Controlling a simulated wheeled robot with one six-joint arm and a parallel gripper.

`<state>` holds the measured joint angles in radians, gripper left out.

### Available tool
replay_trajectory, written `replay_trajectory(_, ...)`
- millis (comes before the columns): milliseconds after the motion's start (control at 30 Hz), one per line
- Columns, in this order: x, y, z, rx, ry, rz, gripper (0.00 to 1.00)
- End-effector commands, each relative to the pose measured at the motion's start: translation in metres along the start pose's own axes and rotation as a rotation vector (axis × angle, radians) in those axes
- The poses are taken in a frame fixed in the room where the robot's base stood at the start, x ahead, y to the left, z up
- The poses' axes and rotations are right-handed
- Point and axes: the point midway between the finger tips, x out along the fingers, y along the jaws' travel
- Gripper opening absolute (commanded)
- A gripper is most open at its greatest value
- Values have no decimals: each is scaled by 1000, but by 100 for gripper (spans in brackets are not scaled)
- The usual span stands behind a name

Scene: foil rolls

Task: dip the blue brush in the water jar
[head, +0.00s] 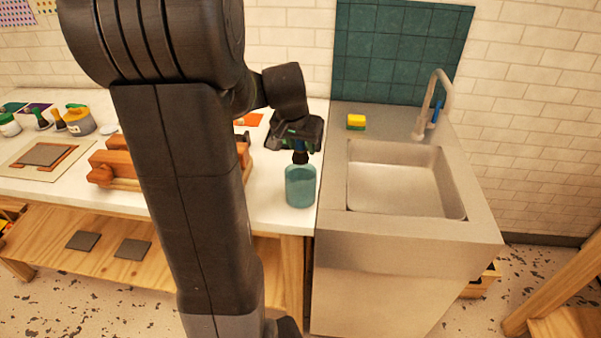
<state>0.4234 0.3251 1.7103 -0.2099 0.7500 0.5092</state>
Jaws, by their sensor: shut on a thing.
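The water jar (300,188) is a teal, see-through jar. It stands near the right front corner of the white table, beside the sink unit. My gripper (299,143) is directly above the jar, pointing down. It is shut on the blue brush (300,157), of which a little blue and a dark lower end show between the fingers and the jar. The brush hangs about upright, with its dark end at the jar's mouth. I cannot tell whether its tip is below the rim or in the water. The upper part of the brush is hidden by my gripper.
A steel sink (400,180) with a tap (432,100) is to the right. A yellow and green sponge (356,122) lies behind it. A reddish wooden block piece (115,165) is left of the jar, partly behind my arm. Pots and bottles (78,120) stand at the far left.

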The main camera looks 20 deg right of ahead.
Motion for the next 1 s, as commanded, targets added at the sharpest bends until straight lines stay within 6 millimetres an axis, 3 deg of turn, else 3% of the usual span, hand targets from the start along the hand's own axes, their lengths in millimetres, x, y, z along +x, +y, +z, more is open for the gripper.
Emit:
replay_trajectory(567,-2,0,-1,0,0,0,14)
replay_trajectory(1000,-37,0,-16,0,1,0,14)
